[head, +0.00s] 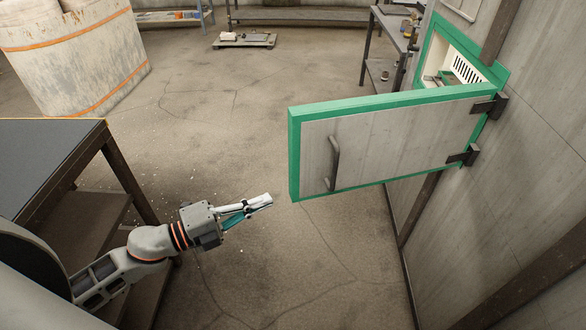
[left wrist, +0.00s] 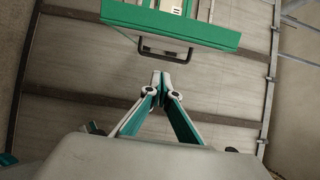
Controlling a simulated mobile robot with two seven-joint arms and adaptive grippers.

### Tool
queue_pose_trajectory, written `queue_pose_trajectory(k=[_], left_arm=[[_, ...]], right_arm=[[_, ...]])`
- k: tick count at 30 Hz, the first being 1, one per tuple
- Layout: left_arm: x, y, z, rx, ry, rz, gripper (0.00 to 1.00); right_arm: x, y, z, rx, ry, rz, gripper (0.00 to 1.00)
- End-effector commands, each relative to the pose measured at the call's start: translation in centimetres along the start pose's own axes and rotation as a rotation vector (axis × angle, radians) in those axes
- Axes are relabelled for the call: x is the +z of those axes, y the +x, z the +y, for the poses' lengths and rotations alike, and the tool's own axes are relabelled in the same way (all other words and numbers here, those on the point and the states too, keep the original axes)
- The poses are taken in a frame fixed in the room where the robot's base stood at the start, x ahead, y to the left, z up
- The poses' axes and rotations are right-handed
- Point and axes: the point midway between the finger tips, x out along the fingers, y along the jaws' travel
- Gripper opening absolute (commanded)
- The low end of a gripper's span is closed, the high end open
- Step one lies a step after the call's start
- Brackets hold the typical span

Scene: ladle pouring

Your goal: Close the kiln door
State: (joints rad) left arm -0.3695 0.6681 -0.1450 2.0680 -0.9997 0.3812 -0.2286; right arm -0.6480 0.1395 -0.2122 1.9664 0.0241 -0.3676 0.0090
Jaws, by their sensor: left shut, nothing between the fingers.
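The kiln door (head: 390,145) is a grey panel with a green edge. It stands wide open, swung out from the kiln wall on two dark hinges at its right side. A dark bar handle (head: 334,163) is on its face near the free edge. The kiln opening (head: 455,62) behind it has a green frame and a pale interior. My left gripper (head: 268,199) is shut and empty, left of the door's free edge and apart from it. In the left wrist view the shut fingers (left wrist: 161,76) point toward a green-edged part (left wrist: 190,28) with a dark handle (left wrist: 165,50). My right gripper is out of view.
A dark-topped table (head: 50,155) stands at the left beside my left arm. A large pale drum (head: 75,55) with orange bands is behind it. A low cart (head: 245,40) and a metal workbench (head: 385,45) stand farther back. The concrete floor between is open.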

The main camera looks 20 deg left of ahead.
Motion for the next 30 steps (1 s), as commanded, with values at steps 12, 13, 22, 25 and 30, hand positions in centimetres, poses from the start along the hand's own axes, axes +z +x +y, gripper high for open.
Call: queue_pose_trajectory(k=[12,13,22,25,30], left_arm=[[0.1,6.9,-0.4,-0.004,-0.001,-0.001,0.00],[0.1,7.4,-0.5,-0.005,0.000,-0.001,0.00],[2.7,10.0,0.1,0.000,-0.002,-0.003,0.00],[3.5,10.2,0.0,-0.001,-0.002,-0.002,0.00],[4.0,10.2,0.0,0.000,-0.003,-0.002,0.00]], right_arm=[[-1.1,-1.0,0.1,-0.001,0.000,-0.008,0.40],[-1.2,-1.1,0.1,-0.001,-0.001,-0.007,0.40],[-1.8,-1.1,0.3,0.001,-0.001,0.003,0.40],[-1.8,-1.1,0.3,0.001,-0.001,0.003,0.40],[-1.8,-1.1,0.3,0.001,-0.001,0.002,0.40]])
